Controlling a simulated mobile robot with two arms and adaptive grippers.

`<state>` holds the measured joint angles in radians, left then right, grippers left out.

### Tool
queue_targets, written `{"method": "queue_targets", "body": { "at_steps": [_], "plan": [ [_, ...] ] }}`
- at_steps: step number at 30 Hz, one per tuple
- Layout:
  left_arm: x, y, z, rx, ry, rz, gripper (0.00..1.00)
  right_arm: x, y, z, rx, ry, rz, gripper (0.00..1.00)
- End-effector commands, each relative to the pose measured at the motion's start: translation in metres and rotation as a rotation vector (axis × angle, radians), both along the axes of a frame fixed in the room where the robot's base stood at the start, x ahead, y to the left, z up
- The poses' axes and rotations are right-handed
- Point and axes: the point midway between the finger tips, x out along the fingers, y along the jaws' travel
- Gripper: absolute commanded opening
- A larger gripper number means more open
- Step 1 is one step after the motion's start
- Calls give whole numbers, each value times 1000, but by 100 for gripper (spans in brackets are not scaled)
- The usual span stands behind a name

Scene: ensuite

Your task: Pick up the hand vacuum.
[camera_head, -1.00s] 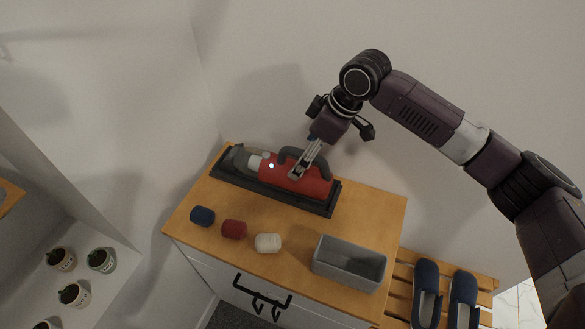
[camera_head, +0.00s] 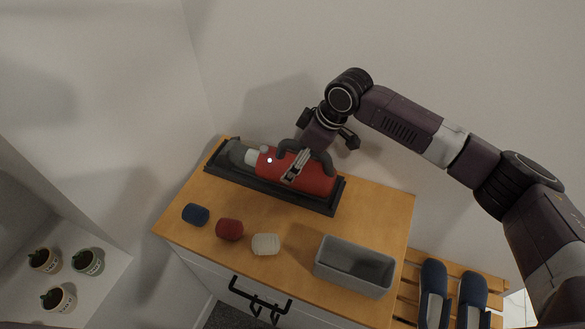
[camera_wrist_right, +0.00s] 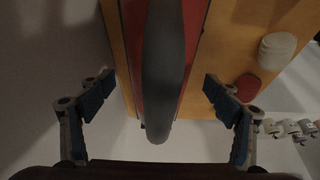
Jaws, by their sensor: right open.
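The hand vacuum (camera_head: 318,181), red with a dark grey handle and a grey nozzle, lies in a black tray (camera_head: 250,184) at the back of the wooden cabinet top. My right gripper (camera_head: 294,168) is over its handle, coming down from above. In the right wrist view the gripper (camera_wrist_right: 158,90) is open, its two blue-padded fingers apart on either side of the dark handle (camera_wrist_right: 163,70). I see no finger touching the handle in that view. My left gripper is not in view.
A blue (camera_head: 195,214), a red (camera_head: 229,230) and a white (camera_head: 265,244) rolled item stand along the cabinet's front. A grey open bin (camera_head: 353,266) is at front right. Blue slippers (camera_head: 432,290) lie on a slatted bench. Potted plants (camera_head: 88,262) stand at left. The wall is close behind.

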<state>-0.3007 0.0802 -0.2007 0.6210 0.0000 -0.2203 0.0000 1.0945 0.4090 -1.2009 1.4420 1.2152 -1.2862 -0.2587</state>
Motion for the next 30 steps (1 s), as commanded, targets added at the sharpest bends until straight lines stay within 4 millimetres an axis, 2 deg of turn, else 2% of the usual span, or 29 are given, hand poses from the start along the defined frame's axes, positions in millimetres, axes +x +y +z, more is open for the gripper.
{"method": "queue_targets", "body": {
  "at_steps": [1,6,14,30],
  "plan": [
    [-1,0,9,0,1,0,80,-1,4,-4,-2,4,0,83],
    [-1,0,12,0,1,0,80,3,11,-24,-1,1,-1,83],
    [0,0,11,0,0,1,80,4,11,-28,-1,0,0,83],
    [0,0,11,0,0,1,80,4,11,-27,0,-1,0,24]
  ]
}}
